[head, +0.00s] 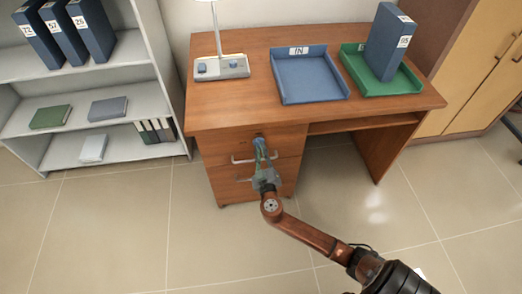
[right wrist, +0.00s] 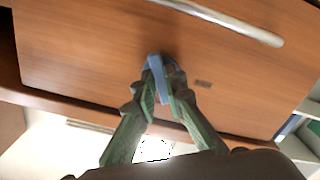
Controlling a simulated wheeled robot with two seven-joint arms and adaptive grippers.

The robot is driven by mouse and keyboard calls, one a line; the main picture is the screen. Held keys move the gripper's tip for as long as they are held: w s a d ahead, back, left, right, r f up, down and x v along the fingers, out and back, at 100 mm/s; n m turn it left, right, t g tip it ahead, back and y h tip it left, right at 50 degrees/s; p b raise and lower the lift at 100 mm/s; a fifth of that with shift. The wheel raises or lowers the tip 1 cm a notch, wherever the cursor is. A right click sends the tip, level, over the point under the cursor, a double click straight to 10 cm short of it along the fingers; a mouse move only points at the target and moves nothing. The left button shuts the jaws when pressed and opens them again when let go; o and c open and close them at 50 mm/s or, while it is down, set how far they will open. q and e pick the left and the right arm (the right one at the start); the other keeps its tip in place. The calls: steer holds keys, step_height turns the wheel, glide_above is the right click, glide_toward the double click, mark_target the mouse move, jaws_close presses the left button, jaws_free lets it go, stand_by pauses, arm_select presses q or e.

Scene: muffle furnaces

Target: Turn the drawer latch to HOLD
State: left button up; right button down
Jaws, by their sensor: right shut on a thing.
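The drawer latch is a small blue lever on the wooden drawer front of the desk. In the right wrist view the latch (right wrist: 155,64) stands between my fingertips, slightly tilted. My right gripper (head: 261,155) reaches the drawer front in the head view and hides most of the latch there. In the right wrist view the green fingers of my right gripper (right wrist: 160,88) are closed on the latch. A small dark label (right wrist: 203,84) is on the wood beside it, too small to read. My left gripper is not in view.
A metal drawer handle (right wrist: 225,20) runs near the latch. The desk top (head: 240,105) holds a lamp base (head: 221,67), a blue IN tray (head: 308,76) and a green tray (head: 405,85) with a binder (head: 388,42). A shelf (head: 130,148) stands left. The floor in front is clear.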

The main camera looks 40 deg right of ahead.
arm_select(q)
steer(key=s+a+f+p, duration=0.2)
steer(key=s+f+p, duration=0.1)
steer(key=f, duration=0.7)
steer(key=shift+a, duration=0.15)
arm_select(e)
steer(key=shift+s+d+r+n, duration=0.1)
steer(key=shift+r+n, duration=0.05)
steer(key=shift+n, duration=5.75)
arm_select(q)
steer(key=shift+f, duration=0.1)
arm_select(e)
steer(key=c, duration=2)
jaws_free()
